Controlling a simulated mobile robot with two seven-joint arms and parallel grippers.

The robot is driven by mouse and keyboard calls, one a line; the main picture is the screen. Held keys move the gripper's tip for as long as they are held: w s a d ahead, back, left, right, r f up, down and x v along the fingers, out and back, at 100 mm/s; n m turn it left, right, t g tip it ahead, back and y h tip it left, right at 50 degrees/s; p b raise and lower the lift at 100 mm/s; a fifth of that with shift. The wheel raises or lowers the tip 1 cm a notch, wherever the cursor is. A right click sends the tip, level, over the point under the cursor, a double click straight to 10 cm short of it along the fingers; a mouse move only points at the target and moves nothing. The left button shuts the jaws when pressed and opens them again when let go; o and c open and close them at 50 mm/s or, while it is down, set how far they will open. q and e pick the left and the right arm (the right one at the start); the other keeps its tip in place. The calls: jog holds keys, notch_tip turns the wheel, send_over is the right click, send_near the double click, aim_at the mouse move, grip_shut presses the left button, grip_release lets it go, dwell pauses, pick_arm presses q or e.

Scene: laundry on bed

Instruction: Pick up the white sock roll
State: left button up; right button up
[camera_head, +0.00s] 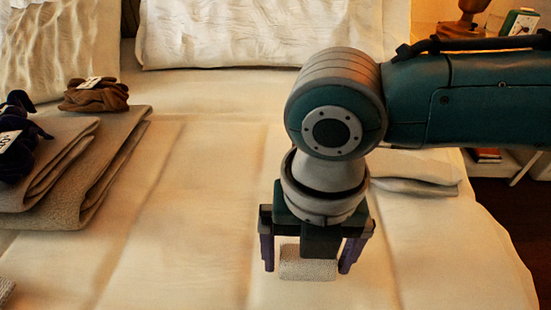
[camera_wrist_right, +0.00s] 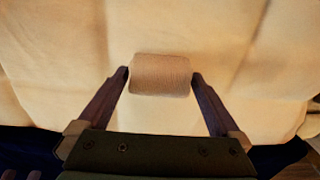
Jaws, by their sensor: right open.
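The white sock roll (camera_head: 308,268) lies on the bed in the head view, below my right gripper (camera_head: 309,262). My right gripper is open, with one finger at the left end of the roll and the other at the right end. In the right wrist view the roll (camera_wrist_right: 160,75) sits between the two fingertips (camera_wrist_right: 160,77), close to each of them. I cannot tell whether the fingers touch it. The upper part of the roll is partly hidden by the gripper in the head view. My left gripper is not in view.
The bed (camera_head: 190,240) is mostly clear around the roll. Folded grey-brown cloths (camera_head: 100,185) lie at the left, with a brown bundle (camera_head: 95,95) and a dark bundle (camera_head: 18,150) by them. A folded light cloth (camera_head: 425,172) lies behind my right arm. Pillows (camera_head: 220,35) stand at the back.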

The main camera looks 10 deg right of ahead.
jog(key=shift+c, duration=0.2)
jog(key=c, duration=1.2)
